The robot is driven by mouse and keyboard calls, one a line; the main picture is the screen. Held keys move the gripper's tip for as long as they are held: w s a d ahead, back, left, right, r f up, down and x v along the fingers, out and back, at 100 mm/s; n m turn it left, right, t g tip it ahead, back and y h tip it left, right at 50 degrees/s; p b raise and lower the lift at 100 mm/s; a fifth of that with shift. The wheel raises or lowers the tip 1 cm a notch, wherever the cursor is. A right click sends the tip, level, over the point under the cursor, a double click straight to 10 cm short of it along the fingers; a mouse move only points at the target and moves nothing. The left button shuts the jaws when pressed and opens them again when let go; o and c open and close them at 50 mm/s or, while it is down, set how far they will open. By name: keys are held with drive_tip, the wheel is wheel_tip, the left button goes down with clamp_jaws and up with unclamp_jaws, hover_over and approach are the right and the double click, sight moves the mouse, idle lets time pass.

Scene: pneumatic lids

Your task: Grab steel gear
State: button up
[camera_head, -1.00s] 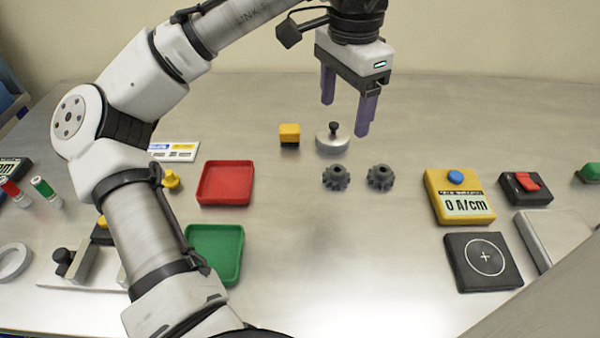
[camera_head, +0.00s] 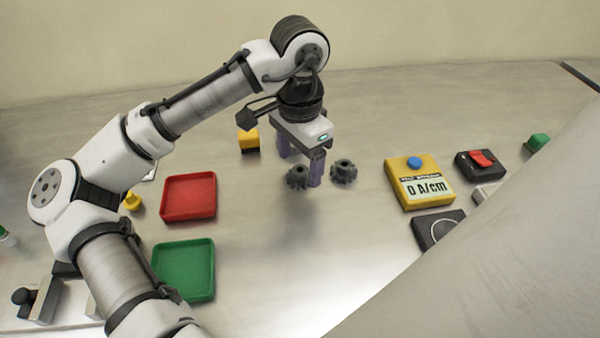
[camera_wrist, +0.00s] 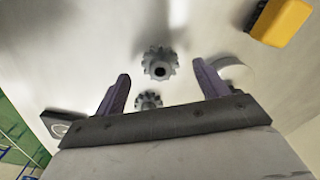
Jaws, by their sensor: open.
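Two dark grey toothed gears lie side by side on the table: a left gear (camera_head: 298,177) and a right gear (camera_head: 344,171). They look alike, and I cannot tell by colour which is steel. My gripper (camera_head: 300,170) is open, pointing down just above and behind the left gear. In the wrist view, one gear (camera_wrist: 160,62) shows whole between the fingertips of my gripper (camera_wrist: 161,72). The other gear (camera_wrist: 148,100) is partly hidden by the gripper's base. Nothing is held.
A pale round disc (camera_wrist: 238,75) shows behind a finger in the wrist view. The table front is clear.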

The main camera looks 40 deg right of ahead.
wheel_tip(320, 180, down, 2)
drive_tip(key=shift+f, duration=0.1)
drive_tip(key=c, duration=1.2)
